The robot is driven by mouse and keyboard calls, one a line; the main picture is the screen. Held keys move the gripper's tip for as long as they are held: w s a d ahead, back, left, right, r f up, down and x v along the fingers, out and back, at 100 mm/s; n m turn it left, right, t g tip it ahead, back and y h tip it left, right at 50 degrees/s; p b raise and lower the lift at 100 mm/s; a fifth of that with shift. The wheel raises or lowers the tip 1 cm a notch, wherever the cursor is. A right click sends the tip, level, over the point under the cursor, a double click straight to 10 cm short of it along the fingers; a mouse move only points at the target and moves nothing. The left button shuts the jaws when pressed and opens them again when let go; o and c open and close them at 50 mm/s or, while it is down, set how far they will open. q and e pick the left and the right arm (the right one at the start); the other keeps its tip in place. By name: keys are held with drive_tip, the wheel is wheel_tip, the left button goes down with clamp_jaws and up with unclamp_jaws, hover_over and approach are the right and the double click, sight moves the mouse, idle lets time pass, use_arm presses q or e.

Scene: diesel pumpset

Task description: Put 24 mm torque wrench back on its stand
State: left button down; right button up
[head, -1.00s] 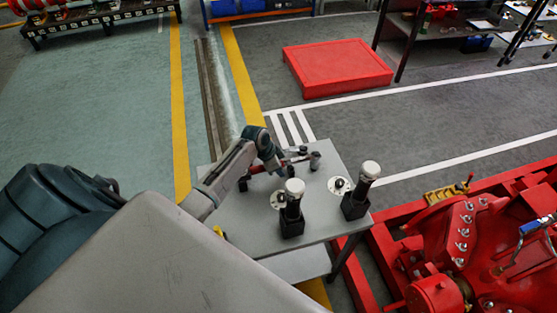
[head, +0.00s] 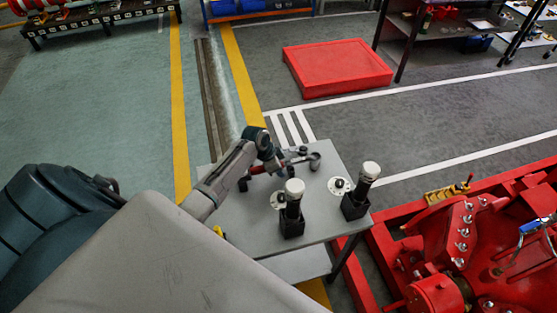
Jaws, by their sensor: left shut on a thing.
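A grey table (head: 245,222) stands in the middle of the head view. My left gripper (head: 277,166) is over its far part, shut on the torque wrench (head: 294,158). The wrench has a red section and a grey round head (head: 315,161) that points right. Part of it is hidden by my gripper and arm. Small dark supports show by the wrench, one at the left (head: 243,185) and one near its head (head: 303,150). I cannot tell whether the wrench touches them. The size marking is too small to read. My right gripper is not in view.
Two black holders with white-topped dark cylinders, one nearer (head: 292,210) and one at the right (head: 358,192), stand on the table by round white discs. A red engine (head: 465,245) is at the right. A low red platform (head: 337,67) lies on the floor behind.

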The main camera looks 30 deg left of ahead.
use_arm(q)
drive_tip(key=shift+f+b, duration=0.6)
drive_tip(key=shift+f, duration=0.2)
drive_tip(key=c, duration=1.1)
unclamp_jaws()
drive_tip(key=b+v, duration=0.2)
drive_tip(key=v, duration=0.8)
drive_tip(key=shift+b, duration=0.35)
drive_tip(key=shift+s+a+r, duration=0.1)
drive_tip(key=shift+r, duration=0.3)
drive_tip(key=shift+f, duration=0.1)
